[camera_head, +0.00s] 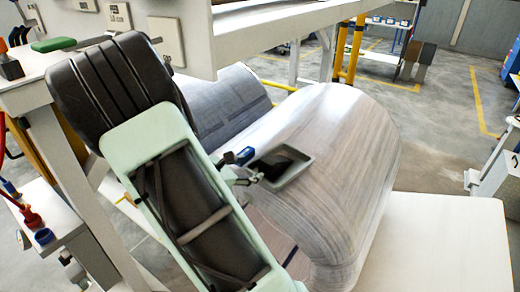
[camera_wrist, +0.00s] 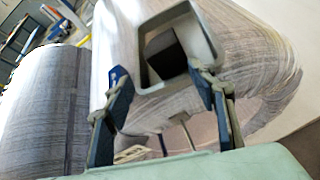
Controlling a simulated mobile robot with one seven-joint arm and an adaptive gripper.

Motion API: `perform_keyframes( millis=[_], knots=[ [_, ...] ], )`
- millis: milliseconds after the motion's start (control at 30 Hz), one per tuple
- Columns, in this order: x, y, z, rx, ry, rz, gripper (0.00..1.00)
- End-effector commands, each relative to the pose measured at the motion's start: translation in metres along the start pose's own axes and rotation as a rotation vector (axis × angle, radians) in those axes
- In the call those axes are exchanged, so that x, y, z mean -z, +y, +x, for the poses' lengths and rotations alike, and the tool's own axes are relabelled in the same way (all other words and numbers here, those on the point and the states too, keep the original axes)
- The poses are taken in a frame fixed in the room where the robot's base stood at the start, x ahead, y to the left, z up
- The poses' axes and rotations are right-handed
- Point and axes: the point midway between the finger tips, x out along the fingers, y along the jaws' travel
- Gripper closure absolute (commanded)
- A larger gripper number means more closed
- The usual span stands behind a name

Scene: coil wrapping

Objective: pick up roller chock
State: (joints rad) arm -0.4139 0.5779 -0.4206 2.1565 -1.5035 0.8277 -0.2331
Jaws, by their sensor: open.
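A dark block (camera_wrist: 166,52), which looks like the roller chock, sits in a grey open tray (camera_wrist: 207,50) on top of a wrapped coil. In the head view the block (camera_head: 287,160) and tray (camera_head: 271,185) are just right of my gripper (camera_head: 241,167). In the wrist view my gripper (camera_wrist: 162,85) is open, with blue fingers on either side of the tray's near end. Nothing is held between them. The block's lower part is hidden inside the tray. Whether the fingertips touch the tray, I cannot tell.
The large wrapped coil (camera_head: 345,140) lies under the tray, and a second coil (camera_head: 225,105) lies behind it to the left. A white beam (camera_head: 270,30) crosses above. A white table (camera_head: 440,235) stands at right. Yellow posts (camera_head: 354,50) stand behind.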

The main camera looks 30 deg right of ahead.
Motion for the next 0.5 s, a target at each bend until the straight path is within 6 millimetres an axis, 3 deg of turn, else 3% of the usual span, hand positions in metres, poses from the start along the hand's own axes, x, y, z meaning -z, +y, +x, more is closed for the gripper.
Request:
perform_keyframes(
  millis=[200,500],
  knots=[
    [-0.006,-0.015,0.023,0.017,-0.074,-0.247,0.48],
    [-0.009,-0.017,0.068,0.019,-0.081,-0.27,0.48]
  ],
)
